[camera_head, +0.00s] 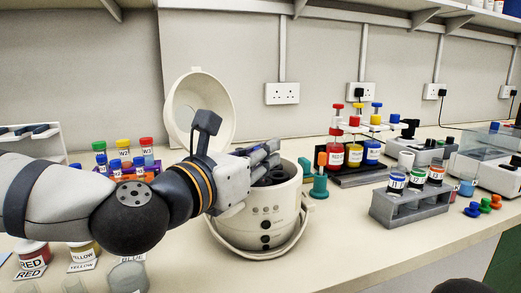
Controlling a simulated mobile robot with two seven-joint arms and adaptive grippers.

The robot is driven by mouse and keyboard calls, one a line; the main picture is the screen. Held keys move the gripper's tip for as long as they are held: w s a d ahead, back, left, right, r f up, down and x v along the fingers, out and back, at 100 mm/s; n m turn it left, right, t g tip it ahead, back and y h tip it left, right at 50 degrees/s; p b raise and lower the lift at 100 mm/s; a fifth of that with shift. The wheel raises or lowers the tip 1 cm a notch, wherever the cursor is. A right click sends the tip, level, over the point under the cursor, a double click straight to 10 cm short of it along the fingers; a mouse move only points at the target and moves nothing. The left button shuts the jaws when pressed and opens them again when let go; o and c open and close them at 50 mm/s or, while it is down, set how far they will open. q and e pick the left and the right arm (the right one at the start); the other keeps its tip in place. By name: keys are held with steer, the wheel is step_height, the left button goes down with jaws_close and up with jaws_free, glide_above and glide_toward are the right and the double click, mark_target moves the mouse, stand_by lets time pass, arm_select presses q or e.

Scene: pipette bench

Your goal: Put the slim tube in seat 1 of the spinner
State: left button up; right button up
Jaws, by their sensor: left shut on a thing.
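The spinner (258,228) is a round cream-white machine on the bench, with its lid (232,92) tilted open behind it. My left gripper (268,161) reaches in from the left, over the spinner's open bowl. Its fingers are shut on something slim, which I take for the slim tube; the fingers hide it. I cannot tell whether it is above a seat or in one. The arm and fingers cover much of the bowl, and seat 1 cannot be made out. My right gripper is not in view.
A grey rack (409,207) with labelled tubes stands right of the spinner. A green stand (319,186) is close by its right side. Red, yellow and blue bottles (354,155) stand behind. Labelled jars (84,252) are at front left.

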arm_select(q)
steer(key=shift+f, duration=0.3)
steer(key=o, duration=0.9)
steer(key=v, duration=0.7)
steer(key=shift+s+a, duration=0.15)
steer(key=shift+s, duration=0.1)
